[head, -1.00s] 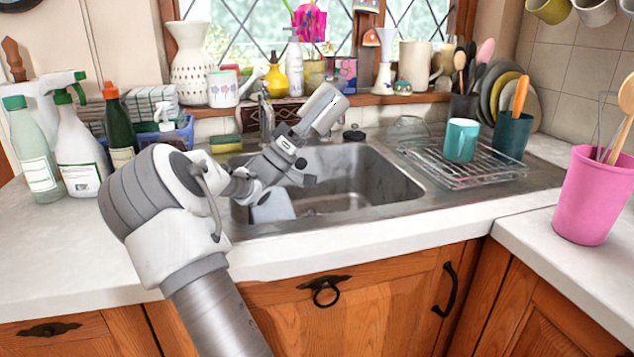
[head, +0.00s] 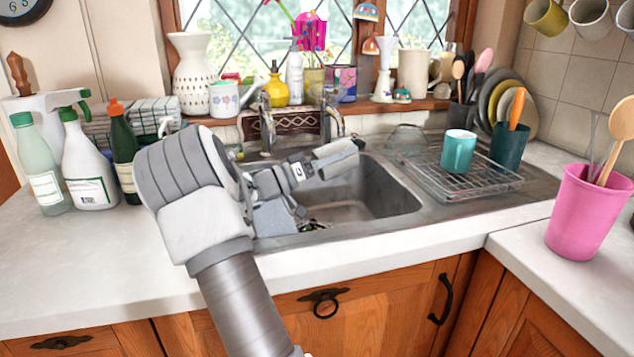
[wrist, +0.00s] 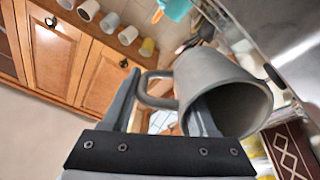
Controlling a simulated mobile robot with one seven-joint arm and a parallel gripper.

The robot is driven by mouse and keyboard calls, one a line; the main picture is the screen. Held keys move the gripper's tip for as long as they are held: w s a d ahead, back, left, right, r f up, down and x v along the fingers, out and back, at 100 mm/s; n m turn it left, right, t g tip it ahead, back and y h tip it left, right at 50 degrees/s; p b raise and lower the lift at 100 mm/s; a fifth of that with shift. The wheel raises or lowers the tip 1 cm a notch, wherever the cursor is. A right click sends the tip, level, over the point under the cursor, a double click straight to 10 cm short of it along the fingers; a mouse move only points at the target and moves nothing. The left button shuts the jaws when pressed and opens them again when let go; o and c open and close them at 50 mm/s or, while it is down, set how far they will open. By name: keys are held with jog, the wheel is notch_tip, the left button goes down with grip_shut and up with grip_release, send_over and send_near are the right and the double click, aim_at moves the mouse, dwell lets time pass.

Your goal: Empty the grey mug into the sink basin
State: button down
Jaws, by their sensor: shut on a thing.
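The grey mug (wrist: 228,90) is large in the wrist view, with its handle at the left and its dark open mouth facing toward the camera and to the right. My gripper (wrist: 165,95) is shut on the mug near its handle, and the mug is tilted. Its contents cannot be seen. In the head view my wrist reaches over the steel sink basin (head: 392,195), with a grey cylindrical shape at its end above the basin. I cannot clearly separate mug and gripper there. My arm hides the basin's left part.
Two taps stand behind the basin, one of them here (head: 332,120). A wire rack (head: 480,185) with a teal mug (head: 458,152) stands to the right. Bottles, including a spray bottle (head: 88,165), stand at the left. A pink pot (head: 580,215) is on the right counter.

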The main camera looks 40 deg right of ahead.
aim_at(354, 158)
jog(key=d+y+p, duration=0.1)
jog(key=p, duration=0.2)
jog(key=s+d+t+y+p, duration=0.1)
jog(key=y+p, duration=0.1)
jog(key=p, duration=0.2)
jog(key=d+f+t+y+p, duration=0.1)
jog(key=p, duration=0.2)
jog(key=shift+s+y+p, duration=0.2)
jog(key=shift+y+p, duration=0.1)
jog(key=shift+p, duration=0.1)
jog(key=s+d+f+t+y+p, duration=0.3)
jog(key=d+f+t+y+p, duration=0.3)
jog(key=y+p, duration=0.8)
notch_tip(354, 158, down, 2)
jog(key=shift+s+d+f+t, duration=0.1)
jog(key=shift+s+d+t, duration=0.15)
jog(key=shift+d, duration=0.7)
jog(key=shift+y, duration=0.3)
